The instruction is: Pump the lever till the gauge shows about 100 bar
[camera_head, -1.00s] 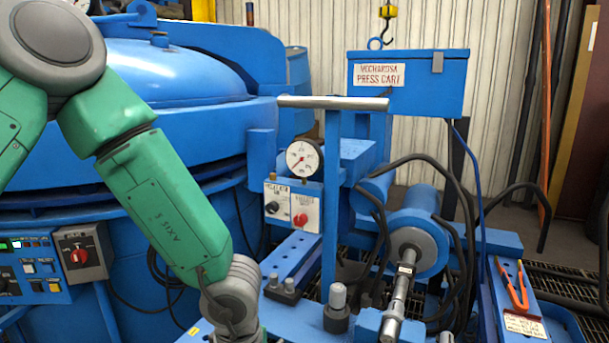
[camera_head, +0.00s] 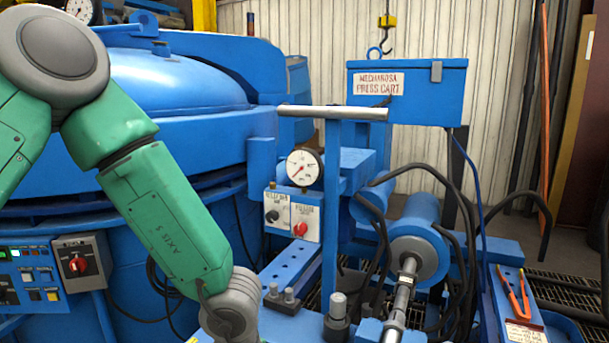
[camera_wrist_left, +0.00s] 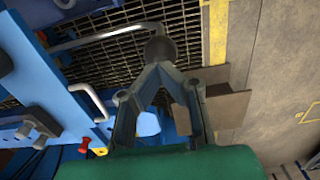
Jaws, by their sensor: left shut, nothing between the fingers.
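The round white pressure gauge (camera_head: 303,168) stands on the press cart in the head view. Its red needle points to the lower left; the numbers are too small to read. My left arm comes down from the left, and its gripper is below the head view's lower edge. In the left wrist view my left gripper (camera_wrist_left: 160,62) is shut, its fingers converging with nothing between them. A bent grey bar (camera_wrist_left: 105,34) runs beside and behind the fingertips; I cannot tell whether it is the pump lever or whether they touch. My right gripper is not in view.
A control box with a black and a red knob (camera_head: 301,229) sits under the gauge. A tall post with a grey crossbar (camera_head: 333,113) stands beside it. A cylinder with a rod (camera_head: 403,285), hoses, and orange-handled pliers (camera_head: 515,293) are to the right. The blue furnace (camera_head: 180,85) fills the left.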

